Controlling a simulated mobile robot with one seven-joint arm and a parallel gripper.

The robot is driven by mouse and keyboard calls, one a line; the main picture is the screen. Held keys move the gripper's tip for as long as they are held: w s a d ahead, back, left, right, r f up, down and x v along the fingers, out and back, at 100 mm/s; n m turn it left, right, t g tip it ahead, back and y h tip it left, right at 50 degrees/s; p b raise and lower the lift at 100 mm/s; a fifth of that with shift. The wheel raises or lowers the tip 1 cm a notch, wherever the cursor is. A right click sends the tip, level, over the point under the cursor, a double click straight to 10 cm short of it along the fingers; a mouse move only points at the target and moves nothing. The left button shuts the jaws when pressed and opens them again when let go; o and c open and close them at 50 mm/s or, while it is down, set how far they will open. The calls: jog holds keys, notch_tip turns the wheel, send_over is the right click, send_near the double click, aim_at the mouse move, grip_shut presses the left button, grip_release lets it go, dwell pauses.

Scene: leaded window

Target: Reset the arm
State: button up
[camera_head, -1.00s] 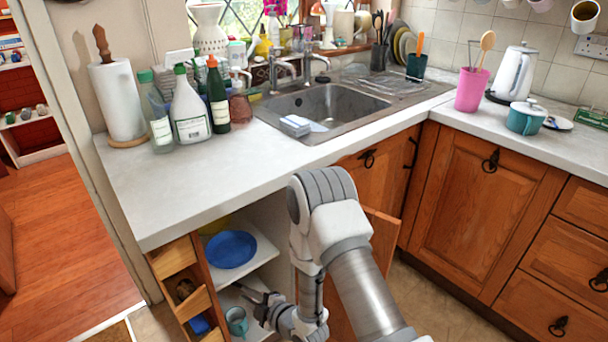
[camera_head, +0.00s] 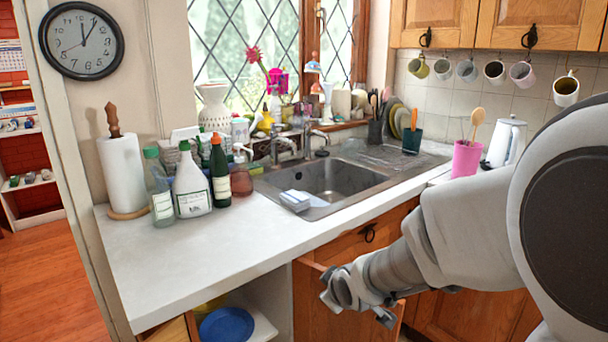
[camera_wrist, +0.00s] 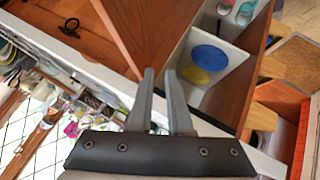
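My gripper (camera_head: 356,312) is in front of the open lower cupboard door (camera_head: 312,318), below the worktop edge, with my arm coming in from the right. Its fingers stand apart with nothing between them, as the wrist view also shows (camera_wrist: 160,74). In the wrist view, the cupboard's inside lies ahead of the fingers, with a blue plate (camera_wrist: 209,59) and a yellow dish (camera_wrist: 195,76) on a white shelf. I cannot tell whether the gripper touches the door.
The worktop (camera_head: 190,260) is close above the cupboard, with several bottles (camera_head: 192,188), a paper towel roll (camera_head: 122,172) and a sink (camera_head: 335,178). The blue plate (camera_head: 227,324) shows low in the head view. Open floor (camera_head: 50,285) lies at the left.

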jog(key=s+d+r+m+g+h, duration=0.1)
jog(key=s+d+r+m, duration=0.2)
jog(key=s, duration=0.5)
jog(key=s+d+r+m+g, duration=0.1)
jog(key=s+d+r+m, duration=0.25)
jog(key=s, duration=0.45)
jog(key=s+d+r+m+g+h, duration=0.1)
jog(key=s+d+r+m, duration=0.2)
jog(key=s, duration=0.5)
notch_tip(320, 180, up, 16)
jog(key=p, duration=1.6)
jog(key=shift+s+a+r, duration=0.15)
jog(key=shift+a, duration=0.3)
jog(key=o, duration=0.4)
jog(key=shift+r, duration=0.2)
jog(key=shift+o, duration=0.6)
jog(key=shift+f, duration=0.1)
